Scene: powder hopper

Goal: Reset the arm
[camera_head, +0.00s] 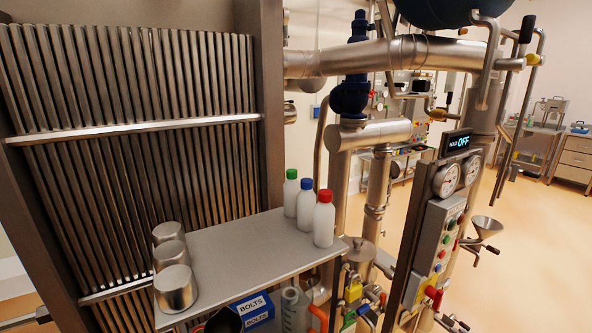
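Neither of my grippers can be made out in the head view. The task names only the arm, and no arm of mine is clearly visible.
A metal shelf (235,254) holds several steel cans (176,288) and three white bottles with green, blue and red caps (324,224). Below are blue BOLTS boxes (253,309) and valves. A ribbed metal rack (130,90) stands left. Open floor (535,240) lies right.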

